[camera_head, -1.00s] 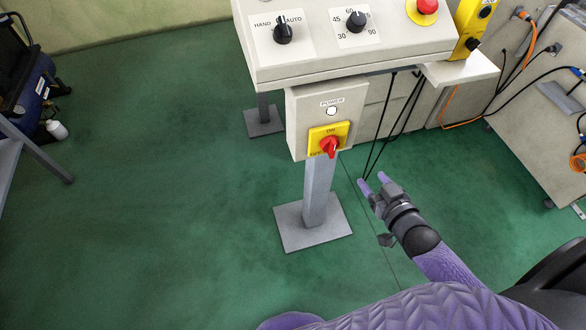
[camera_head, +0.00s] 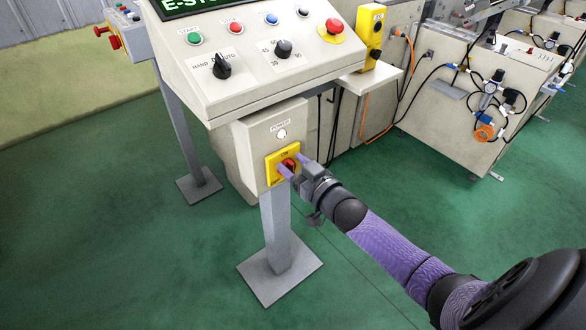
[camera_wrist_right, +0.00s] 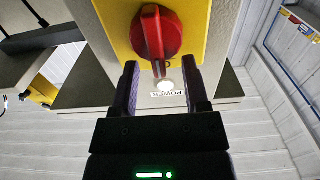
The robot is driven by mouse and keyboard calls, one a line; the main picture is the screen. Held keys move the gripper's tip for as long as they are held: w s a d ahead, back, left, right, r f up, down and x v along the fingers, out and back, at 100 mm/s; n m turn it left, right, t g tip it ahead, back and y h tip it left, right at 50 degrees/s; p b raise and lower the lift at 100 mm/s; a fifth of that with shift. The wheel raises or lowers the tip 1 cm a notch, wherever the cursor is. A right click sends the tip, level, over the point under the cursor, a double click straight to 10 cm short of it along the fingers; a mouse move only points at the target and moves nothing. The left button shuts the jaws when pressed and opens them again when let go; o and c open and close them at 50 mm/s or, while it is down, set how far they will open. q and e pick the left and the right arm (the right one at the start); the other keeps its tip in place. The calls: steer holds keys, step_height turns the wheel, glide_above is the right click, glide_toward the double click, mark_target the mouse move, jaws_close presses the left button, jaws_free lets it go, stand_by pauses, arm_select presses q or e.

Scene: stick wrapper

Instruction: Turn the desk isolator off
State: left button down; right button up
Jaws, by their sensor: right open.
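The desk isolator is a red rotary knob (camera_head: 288,162) on a yellow plate (camera_head: 271,172), on a beige box under the console. The plate reads "ON" along its top. My right gripper (camera_head: 293,166) is open at the knob, with its purple fingertips partly covering it. In the right wrist view the knob (camera_wrist_right: 158,34) has its raised handle running nearly up and down. The open fingers (camera_wrist_right: 163,80) stand on either side of the handle's line, and no grip on it shows. Whether a finger touches the knob cannot be told. My left gripper is out of view.
A white indicator (camera_head: 281,133) marked "POWER" sits above the plate. The console (camera_head: 260,85) overhangs it, with a red mushroom button (camera_head: 334,26) and selector knobs. A grey post (camera_head: 275,230) stands below. Open green floor lies left and front.

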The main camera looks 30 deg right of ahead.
jaws_close()
